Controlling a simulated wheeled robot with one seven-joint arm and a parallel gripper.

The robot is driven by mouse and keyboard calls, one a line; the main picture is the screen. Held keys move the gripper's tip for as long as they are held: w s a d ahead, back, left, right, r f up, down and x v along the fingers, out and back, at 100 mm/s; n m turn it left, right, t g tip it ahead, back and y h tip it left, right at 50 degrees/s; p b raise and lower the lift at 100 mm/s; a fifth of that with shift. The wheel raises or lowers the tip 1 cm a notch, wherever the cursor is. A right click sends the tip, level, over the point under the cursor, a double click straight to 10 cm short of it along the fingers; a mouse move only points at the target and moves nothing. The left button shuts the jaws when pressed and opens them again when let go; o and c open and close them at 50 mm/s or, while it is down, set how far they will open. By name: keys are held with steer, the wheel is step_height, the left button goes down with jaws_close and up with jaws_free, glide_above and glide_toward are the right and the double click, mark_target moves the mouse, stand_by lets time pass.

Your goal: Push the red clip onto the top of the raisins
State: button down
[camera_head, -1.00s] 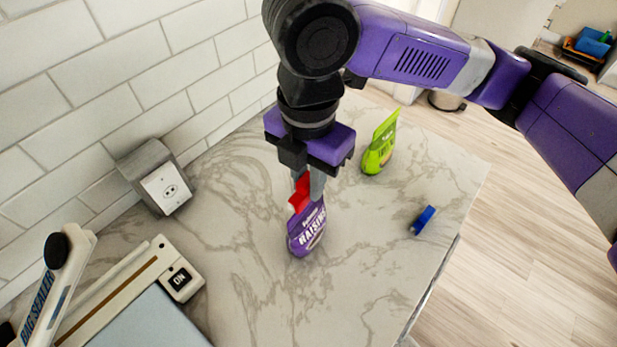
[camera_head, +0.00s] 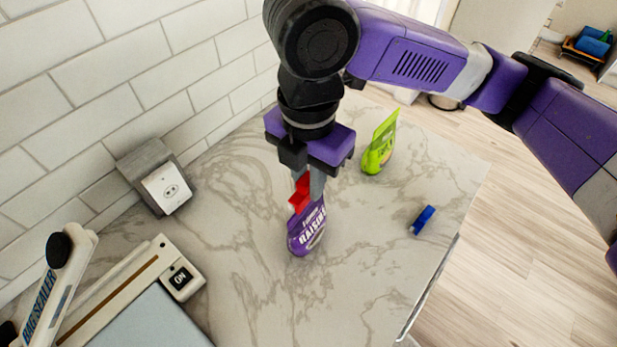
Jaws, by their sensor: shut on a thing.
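The purple raisins bag (camera_head: 307,233) stands upright on the marble counter, in the middle of the view. The red clip (camera_head: 299,194) is at the top of the bag, just below my gripper. My gripper (camera_head: 307,184) points down over the bag and is shut on the red clip. The clip meets the bag's top edge. My fingers partly hide the clip and the bag's top, so I cannot tell how far the clip sits over the edge.
A green bag (camera_head: 380,145) stands behind to the right. A blue clip (camera_head: 423,220) lies near the counter's right edge. A bag sealer (camera_head: 112,295) is at lower left, an outlet box (camera_head: 158,180) by the tiled wall. The marble counter (camera_head: 355,275) is clear in front.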

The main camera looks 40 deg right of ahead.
mark_target(308, 176)
steer(key=shift+f+b, duration=1.15)
steer(key=shift+f, duration=0.4)
steer(key=c, duration=1.3)
jaws_free()
steer(key=shift+o, duration=0.2)
steer(key=shift+r, duration=3.9)
